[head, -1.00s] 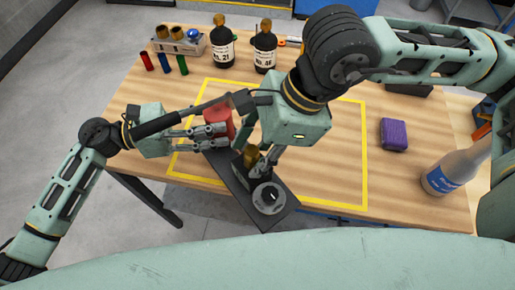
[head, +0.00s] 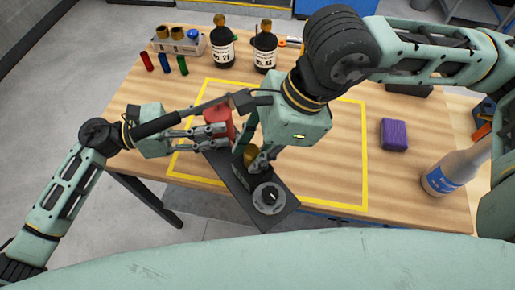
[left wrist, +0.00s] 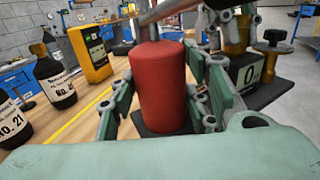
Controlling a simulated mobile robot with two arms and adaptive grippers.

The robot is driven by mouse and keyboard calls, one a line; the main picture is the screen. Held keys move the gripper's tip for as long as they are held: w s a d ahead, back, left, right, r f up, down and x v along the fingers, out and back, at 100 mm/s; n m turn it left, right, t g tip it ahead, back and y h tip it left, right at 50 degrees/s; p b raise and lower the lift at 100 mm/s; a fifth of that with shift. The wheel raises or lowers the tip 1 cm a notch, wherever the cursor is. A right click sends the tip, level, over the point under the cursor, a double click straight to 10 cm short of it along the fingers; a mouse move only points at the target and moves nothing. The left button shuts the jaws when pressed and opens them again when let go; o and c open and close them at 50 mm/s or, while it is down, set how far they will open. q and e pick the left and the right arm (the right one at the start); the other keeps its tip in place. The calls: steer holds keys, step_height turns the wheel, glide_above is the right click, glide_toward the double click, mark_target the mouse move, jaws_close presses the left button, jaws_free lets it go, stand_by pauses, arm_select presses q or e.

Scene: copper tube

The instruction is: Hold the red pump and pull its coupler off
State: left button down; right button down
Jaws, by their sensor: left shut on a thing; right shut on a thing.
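The red pump (head: 217,120) is an upright red cylinder on a dark base plate (head: 277,214). It fills the middle of the left wrist view (left wrist: 160,90). My left gripper (head: 222,135) is shut on it, one finger on each side. A brass-coloured part, apparently the coupler (head: 250,153), stands beside the pump. My right gripper (head: 258,164) comes down from above and is shut on it; its fingers and palm hide much of the contact. A grey bar (left wrist: 172,10) crosses the pump's top in the left wrist view.
A round grey dial (head: 269,197) sits at the plate's near end. Two dark bottles (head: 222,47) and a rack (head: 178,42) stand at the back left. A purple block (head: 394,134) and a pale bottle (head: 449,173) are at the right. The table inside the yellow outline is clear right of the plate.

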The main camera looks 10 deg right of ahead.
mark_target(246, 150)
arm_select(q)
steer(key=shift+r, duration=0.3)
arm_select(e)
steer(key=shift+r, duration=0.15)
steer(key=shift+r, duration=0.95)
steer(key=shift+r, duration=1.95)
arm_select(q)
steer(key=shift+r, duration=0.35)
arm_select(e)
steer(key=shift+r, duration=0.1)
arm_select(q)
steer(key=shift+f, duration=0.15)
steer(key=shift+f, duration=0.1)
